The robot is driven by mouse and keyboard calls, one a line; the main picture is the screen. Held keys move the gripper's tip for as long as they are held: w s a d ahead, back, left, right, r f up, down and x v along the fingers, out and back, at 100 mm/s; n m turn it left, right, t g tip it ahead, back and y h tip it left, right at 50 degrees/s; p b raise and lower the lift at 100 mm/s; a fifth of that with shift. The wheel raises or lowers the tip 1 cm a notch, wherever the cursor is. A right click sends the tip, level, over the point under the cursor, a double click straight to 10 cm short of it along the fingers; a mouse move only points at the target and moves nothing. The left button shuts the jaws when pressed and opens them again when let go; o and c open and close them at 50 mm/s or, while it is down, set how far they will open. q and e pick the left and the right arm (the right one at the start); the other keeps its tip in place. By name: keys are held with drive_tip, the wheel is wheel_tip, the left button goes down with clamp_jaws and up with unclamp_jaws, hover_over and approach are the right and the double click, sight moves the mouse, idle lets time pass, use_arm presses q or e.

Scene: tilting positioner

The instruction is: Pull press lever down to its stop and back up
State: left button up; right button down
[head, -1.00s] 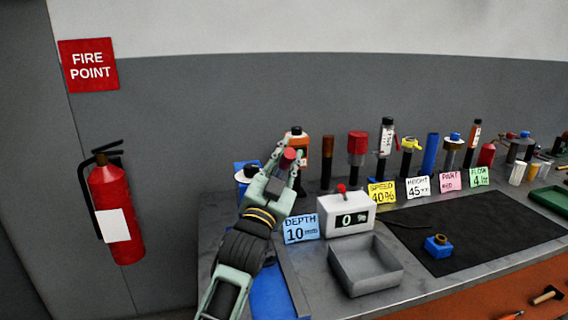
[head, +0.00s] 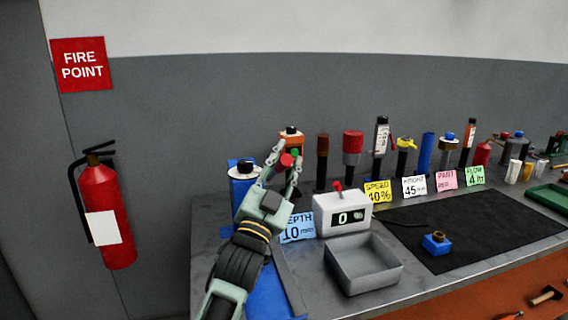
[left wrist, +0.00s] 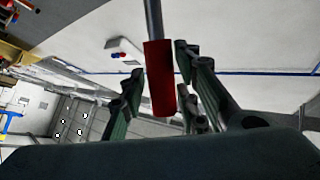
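The press lever's red grip (head: 285,161) shows between the fingers of my left gripper (head: 286,158) in the head view. In the left wrist view the red grip (left wrist: 160,82) hangs on a grey rod. My left gripper's fingers (left wrist: 160,85) stand on both sides of it, with a narrow gap visible on each side, so the gripper looks open around the grip. The rest of the press is mostly hidden behind my left arm; a blue part (head: 268,298) shows beside the arm. My right gripper is in neither view.
A counter box (head: 342,213) reading 0 and a grey tray (head: 363,264) stand right of my arm. Behind are a blue bottle (head: 243,186), an orange bottle (head: 291,144) and a depth card (head: 298,228).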

use_arm(q)
drive_tip(key=shift+o, duration=0.6)
drive_tip(key=shift+s+a, duration=0.1)
drive_tip(key=v, duration=1.2)
drive_tip(key=shift+c, duration=0.5)
